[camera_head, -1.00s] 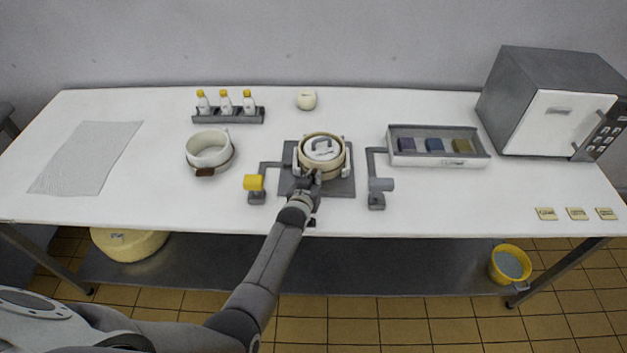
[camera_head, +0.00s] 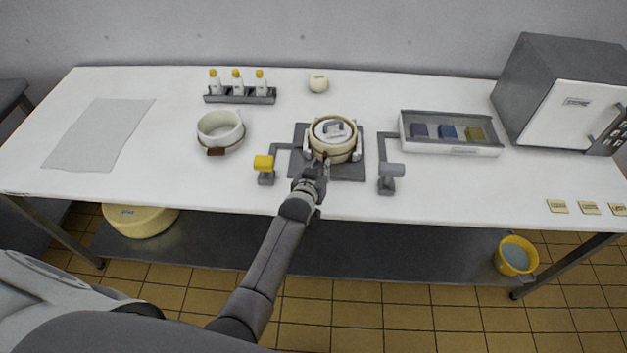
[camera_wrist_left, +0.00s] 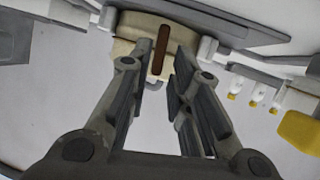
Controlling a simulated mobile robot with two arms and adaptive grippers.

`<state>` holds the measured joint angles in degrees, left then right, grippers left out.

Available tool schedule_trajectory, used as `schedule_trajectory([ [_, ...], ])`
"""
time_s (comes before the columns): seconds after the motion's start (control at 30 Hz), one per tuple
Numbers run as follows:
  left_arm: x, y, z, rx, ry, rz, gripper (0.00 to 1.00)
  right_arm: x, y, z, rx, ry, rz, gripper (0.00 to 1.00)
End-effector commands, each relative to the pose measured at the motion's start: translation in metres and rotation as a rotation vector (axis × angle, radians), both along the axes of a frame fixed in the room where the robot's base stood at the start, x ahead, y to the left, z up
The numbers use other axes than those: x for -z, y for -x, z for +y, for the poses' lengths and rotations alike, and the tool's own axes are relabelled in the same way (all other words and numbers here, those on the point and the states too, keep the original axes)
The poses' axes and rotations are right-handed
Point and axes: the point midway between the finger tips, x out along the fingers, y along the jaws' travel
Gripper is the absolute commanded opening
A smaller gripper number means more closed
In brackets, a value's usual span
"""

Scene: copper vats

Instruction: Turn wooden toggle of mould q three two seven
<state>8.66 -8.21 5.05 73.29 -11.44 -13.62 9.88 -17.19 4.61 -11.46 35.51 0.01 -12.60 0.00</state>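A round cream mould (camera_head: 333,146) with a grey-handled lid stands on a dark grey plate (camera_head: 349,172) at the middle of the table. Its brown wooden toggle (camera_wrist_left: 161,50) shows upright in the left wrist view, on the mould's near side. My left gripper (camera_head: 321,171) is in front of this mould. In the left wrist view the fingers (camera_wrist_left: 160,78) are apart, with the toggle between and just beyond their tips; I see no contact. A second white mould (camera_head: 221,126) with a brown toggle (camera_head: 216,152) stands to the left. I cannot read any mould number. My right gripper is out of view.
A yellow-ended post (camera_head: 264,165) and a grey-ended post (camera_head: 391,173) flank the plate. Behind are a bottle rack (camera_head: 240,98) and a small cream pot (camera_head: 318,83). A tray of blocks (camera_head: 450,150) and a microwave-like box (camera_head: 560,100) stand right. The table's front left is clear.

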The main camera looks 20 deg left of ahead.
Motion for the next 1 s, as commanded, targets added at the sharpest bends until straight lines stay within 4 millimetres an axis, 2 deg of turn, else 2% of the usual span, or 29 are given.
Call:
schedule_trajectory([
  [0.2,-0.012,0.031,-0.002,0.000,-0.001,0.001,0.20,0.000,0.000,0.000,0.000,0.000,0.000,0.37],
  [0.5,-0.026,0.063,-0.004,0.002,0.000,-0.001,0.20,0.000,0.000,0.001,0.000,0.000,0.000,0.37],
  [0.67,-0.029,0.069,-0.005,0.001,0.000,-0.001,0.20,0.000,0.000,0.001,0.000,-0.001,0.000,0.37],
  [1.0,-0.030,0.070,-0.005,0.001,0.000,-0.001,0.20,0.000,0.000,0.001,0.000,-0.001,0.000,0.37],
])
